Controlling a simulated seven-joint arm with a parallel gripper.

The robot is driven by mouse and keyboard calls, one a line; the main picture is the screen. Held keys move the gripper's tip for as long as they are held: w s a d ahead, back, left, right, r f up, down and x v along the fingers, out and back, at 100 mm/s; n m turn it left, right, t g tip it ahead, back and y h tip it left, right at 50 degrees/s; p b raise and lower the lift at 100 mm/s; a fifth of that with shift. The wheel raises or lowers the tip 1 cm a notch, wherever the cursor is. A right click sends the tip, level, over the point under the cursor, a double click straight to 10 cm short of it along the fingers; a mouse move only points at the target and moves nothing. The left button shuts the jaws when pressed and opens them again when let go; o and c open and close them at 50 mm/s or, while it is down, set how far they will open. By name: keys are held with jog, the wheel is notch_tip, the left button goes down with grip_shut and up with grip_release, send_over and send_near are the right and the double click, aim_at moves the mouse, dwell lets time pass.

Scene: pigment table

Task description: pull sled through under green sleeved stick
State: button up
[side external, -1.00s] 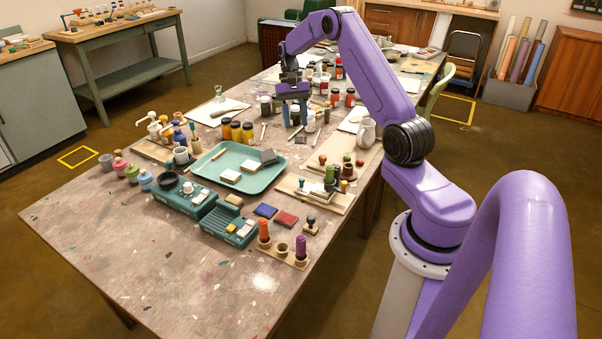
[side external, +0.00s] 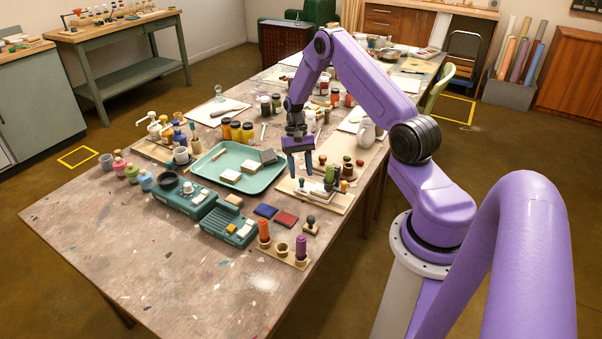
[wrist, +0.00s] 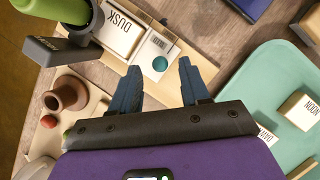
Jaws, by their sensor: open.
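A wooden board (side external: 335,206) lies to the right of the green tray. A green sleeved stick (side external: 329,174) stands on it; its large green sleeve (wrist: 58,8) and a dark grey bracket show in the wrist view. A pale block (wrist: 146,52) with a teal knob (wrist: 160,63) lies on the board beside a block marked DUSK (wrist: 118,30); it looks like the sled, but I cannot be sure. My gripper (side external: 301,174) is open and empty above the board's left part. In the wrist view its fingertips (wrist: 159,68) straddle the knob in the picture, apart from it.
The green tray (side external: 213,157) with blocks is close to the left. A brown holder (side external: 347,171) and small red-topped pieces stand behind the stick. Blue and red pads (side external: 286,219) and a rack with orange and purple sticks (side external: 292,263) lie in front. The near-left tabletop is bare.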

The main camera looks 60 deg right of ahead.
aim_at(314, 187)
jog(key=shift+x, duration=0.75)
grip_shut()
jog(key=shift+s, duration=2.2)
grip_release()
jog(key=shift+r, duration=0.1)
jog(key=v, duration=1.7)
